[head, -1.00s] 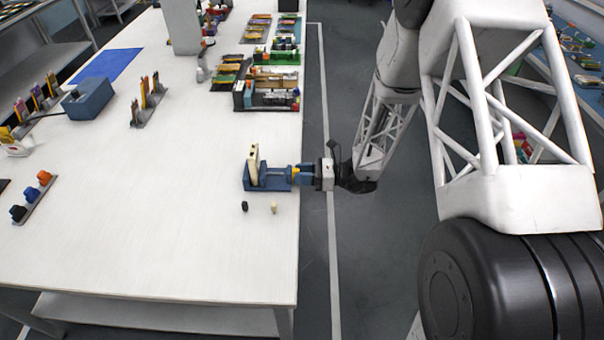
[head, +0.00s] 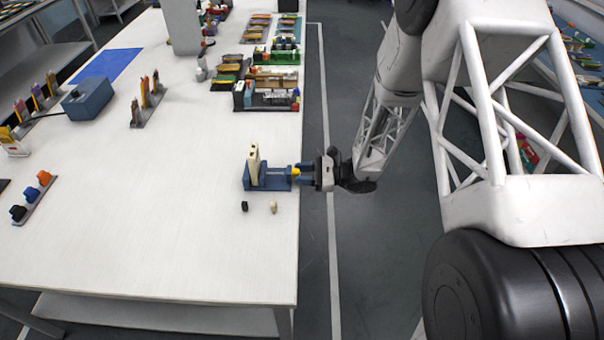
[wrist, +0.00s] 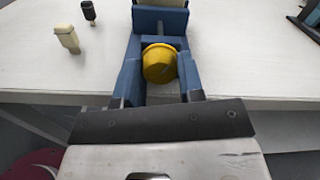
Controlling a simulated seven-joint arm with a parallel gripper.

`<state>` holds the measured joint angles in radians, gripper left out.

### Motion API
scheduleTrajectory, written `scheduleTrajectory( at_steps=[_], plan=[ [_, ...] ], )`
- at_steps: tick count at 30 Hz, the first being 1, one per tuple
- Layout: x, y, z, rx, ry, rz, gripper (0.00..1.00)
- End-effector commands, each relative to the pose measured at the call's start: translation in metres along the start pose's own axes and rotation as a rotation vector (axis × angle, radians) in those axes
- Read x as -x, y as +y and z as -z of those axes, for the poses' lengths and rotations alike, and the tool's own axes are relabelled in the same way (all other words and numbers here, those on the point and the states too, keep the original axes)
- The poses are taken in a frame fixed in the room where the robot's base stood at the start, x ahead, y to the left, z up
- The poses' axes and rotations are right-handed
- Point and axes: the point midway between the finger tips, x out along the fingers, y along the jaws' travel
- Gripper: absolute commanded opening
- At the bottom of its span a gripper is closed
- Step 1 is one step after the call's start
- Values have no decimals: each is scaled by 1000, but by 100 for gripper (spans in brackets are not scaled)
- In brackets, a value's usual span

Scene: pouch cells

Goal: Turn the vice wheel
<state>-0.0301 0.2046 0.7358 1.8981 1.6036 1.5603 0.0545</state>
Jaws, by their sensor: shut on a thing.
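The blue vice (head: 268,181) stands at the table's right edge in the head view, with a pale upright pouch cell (head: 253,165) at its left end. Its yellow wheel (head: 296,173) faces my gripper (head: 301,174). In the wrist view the yellow wheel (wrist: 159,63) lies between the two blue fingers of my gripper (wrist: 160,82). The fingers are shut on the wheel, one on each side. The vice body (wrist: 160,20) shows beyond it.
A small black piece (head: 244,206) and a cream piece (head: 273,207) stand on the white table (head: 180,240) near the vice. Trays of coloured parts (head: 270,80) lie farther up the right side. The table's front is clear.

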Motion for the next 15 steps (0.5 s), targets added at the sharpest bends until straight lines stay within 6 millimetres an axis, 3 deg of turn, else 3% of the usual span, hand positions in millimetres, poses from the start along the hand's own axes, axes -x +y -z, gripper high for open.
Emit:
scheduleTrajectory(
  at_steps=[6, 7, 11, 15],
  plan=[
    [0, 0, 0, -1, 0, 0, 12],
    [0, 0, 0, -1, 0, 0, 40],
    [0, 0, 0, -1, 0, 0, 60],
    [0, 0, 0, -2, 0, 0, 61]
  ],
)
